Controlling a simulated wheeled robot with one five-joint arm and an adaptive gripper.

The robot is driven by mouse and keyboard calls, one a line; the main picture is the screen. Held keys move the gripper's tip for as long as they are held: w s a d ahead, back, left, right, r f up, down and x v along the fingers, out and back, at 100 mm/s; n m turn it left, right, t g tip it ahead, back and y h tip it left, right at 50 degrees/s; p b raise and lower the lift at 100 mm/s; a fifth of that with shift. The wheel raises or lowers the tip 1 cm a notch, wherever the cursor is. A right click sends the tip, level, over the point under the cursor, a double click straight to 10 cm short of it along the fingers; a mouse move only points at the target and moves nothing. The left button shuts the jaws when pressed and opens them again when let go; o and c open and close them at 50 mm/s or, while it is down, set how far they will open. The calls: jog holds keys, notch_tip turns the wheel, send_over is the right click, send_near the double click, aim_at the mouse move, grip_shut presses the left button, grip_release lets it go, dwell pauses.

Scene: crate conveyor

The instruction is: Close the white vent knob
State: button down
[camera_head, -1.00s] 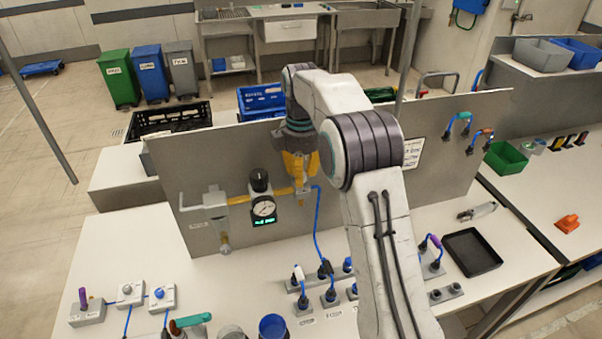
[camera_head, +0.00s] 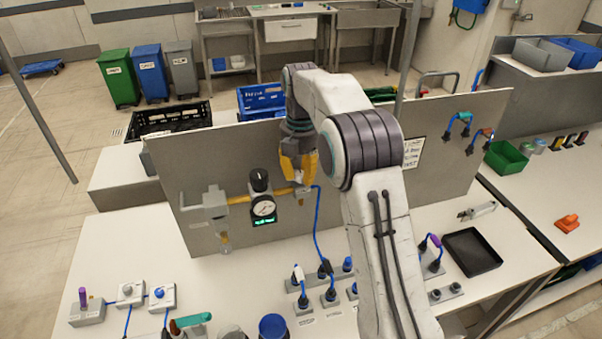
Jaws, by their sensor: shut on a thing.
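My gripper (camera_head: 298,178) has yellow fingers and points down at the right end of the brass pipe (camera_head: 239,199) on the grey panel. Its fingertips are closed around a small pale thing just above the pipe fitting (camera_head: 303,191), which looks like the white vent knob. The fingers hide most of it, so I cannot read how far it is turned. A round pressure gauge (camera_head: 263,208) with a black knob (camera_head: 260,180) above it and a lit green display below sits to the left. A grey valve body (camera_head: 215,203) is at the pipe's left end.
A blue hose (camera_head: 317,225) runs from the fitting down to blue-capped sockets on the white bench (camera_head: 235,285). The grey panel (camera_head: 350,180) stands upright behind. Small switch boxes (camera_head: 131,293) and a black tray (camera_head: 471,251) are on the bench.

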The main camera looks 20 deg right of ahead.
aim_at(301, 173)
jog(key=shift+s+f+n, duration=0.1)
jog(key=shift+f+n, duration=0.05)
jog(key=shift+n, duration=0.15)
jog(key=c, duration=0.9)
grip_release()
jog(key=shift+c, duration=0.2)
jog(key=shift+r, duration=0.2)
notch_tip(301, 173, up, 9)
jog(key=shift+f, duration=0.1)
jog(key=shift+r, duration=1.3)
jog(key=shift+r, duration=0.15)
